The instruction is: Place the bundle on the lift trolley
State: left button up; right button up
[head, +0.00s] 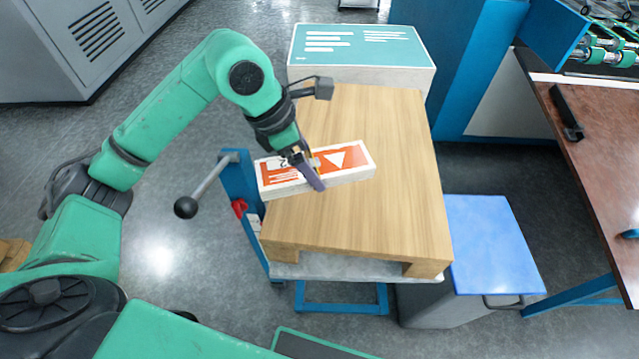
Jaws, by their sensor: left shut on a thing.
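The bundle (348,160) is a white block with an orange and white printed top. It lies flat at the left edge of a wooden board (385,215) on the lift trolley (238,185). The bundle's left end reaches the board's left edge; I cannot tell for certain whether it touches the wood. My left gripper (313,178) is over the bundle's middle, shut on it, with one purple-grey finger showing along its near side. The other finger is mostly hidden. My right gripper is out of view.
A box with a teal printed top (362,47) stands behind the board. A blue-topped bin (492,245) is at its right. A brown table (600,150) with rollers is at far right. The trolley's black-knobbed lever (187,206) sticks out left. The board's right half is clear.

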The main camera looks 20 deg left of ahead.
aim_at(287, 167)
pick_arm(q)
jog(key=f, duration=1.1)
jog(key=shift+w, duration=0.3)
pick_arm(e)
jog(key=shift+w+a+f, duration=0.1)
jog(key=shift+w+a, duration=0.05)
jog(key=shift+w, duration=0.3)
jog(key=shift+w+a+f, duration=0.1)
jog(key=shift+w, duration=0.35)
pick_arm(q)
jog(key=shift+f, duration=0.15)
jog(key=o, duration=1.4)
jog(key=shift+r, duration=0.2)
jog(key=v, duration=1.1)
jog(key=shift+a+r, duration=0.1)
jog(key=shift+r, duration=0.35)
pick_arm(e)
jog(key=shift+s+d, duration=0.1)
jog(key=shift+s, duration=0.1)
